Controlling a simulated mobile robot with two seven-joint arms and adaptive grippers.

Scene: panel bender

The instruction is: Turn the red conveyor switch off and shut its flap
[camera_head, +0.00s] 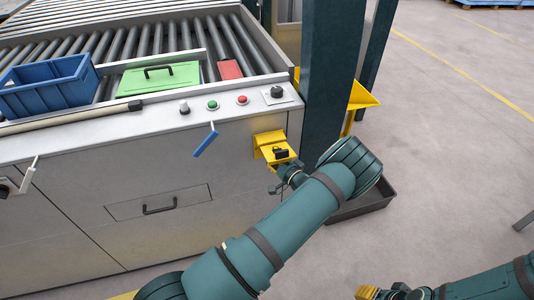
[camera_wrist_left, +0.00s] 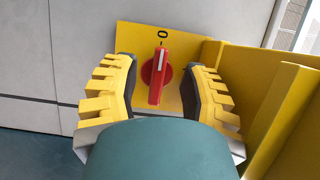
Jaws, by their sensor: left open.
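The red conveyor switch (camera_wrist_left: 157,78) sits on a yellow plate (camera_wrist_left: 185,48) in the left wrist view. Its handle is upright, with the white mark pointing to the 0 above it. A yellow panel (camera_wrist_left: 283,115), which looks like the flap, stands open out from the right side of the plate. My left gripper (camera_wrist_left: 162,98) is open, with one finger on each side of the switch and gaps to both. In the head view the yellow switch housing (camera_head: 268,138) is on the machine front, largely hidden by my left gripper (camera_head: 283,160). My right gripper (camera_head: 372,293) is low at the bottom edge, only partly visible.
The machine top holds a blue crate (camera_head: 50,88), a green lidded box (camera_head: 158,79) and several buttons. A blue lever (camera_head: 205,140) sticks out left of the switch housing. A dark pillar (camera_head: 333,65) stands right of it, with a dark tray (camera_head: 365,203) on the floor.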

